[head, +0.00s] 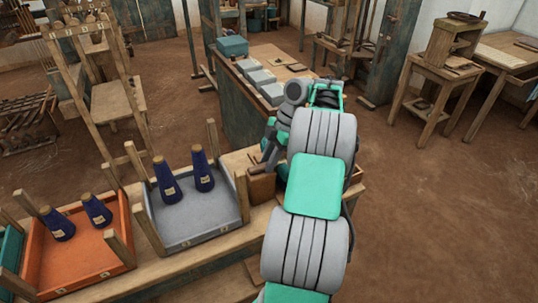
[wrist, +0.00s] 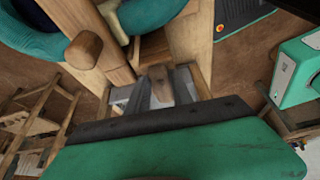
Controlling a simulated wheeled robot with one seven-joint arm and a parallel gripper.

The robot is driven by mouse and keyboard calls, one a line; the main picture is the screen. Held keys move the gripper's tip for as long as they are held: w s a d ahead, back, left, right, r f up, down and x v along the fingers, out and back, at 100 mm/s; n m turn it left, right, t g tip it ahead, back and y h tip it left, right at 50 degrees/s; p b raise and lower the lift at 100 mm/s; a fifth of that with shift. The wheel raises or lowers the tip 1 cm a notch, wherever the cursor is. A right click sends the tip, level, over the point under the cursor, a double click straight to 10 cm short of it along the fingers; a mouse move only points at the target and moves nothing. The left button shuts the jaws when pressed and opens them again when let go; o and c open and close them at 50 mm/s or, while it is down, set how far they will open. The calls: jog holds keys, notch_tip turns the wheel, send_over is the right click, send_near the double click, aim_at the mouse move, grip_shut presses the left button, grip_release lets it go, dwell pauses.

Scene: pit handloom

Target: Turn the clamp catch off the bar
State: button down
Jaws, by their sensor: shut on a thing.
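My gripper (head: 266,163) reaches down at the right end of the long wooden bench in the head view, beside a small brown wooden block (head: 262,187). In the wrist view its grey fingers (wrist: 163,88) are shut on a small brown wooden piece (wrist: 160,80), which looks like the clamp catch. A pale wooden upright (wrist: 190,45), perhaps the bar or its post, stands just beyond the fingers. I cannot tell whether the catch still touches the bar. My arm hides much of this spot in the head view.
A rounded wooden peg end (wrist: 84,49) is close on the left in the wrist view. A grey tray (head: 195,228) and an orange tray (head: 80,255) with dark blue cones stand left on the bench (head: 180,272). Open floor (head: 420,220) lies to the right.

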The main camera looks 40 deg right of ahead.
jog(key=shift+n+p, duration=0.35)
jog(key=shift+n, duration=0.15)
jog(key=c, duration=1.1)
grip_release()
jog(key=shift+r, duration=0.1)
jog(key=p+v, duration=0.6)
jog(key=v, duration=0.1)
jog(key=shift+w+d+r+p, duration=0.15)
jog(key=shift+d+r+p, duration=0.05)
jog(key=shift+r+p, duration=0.1)
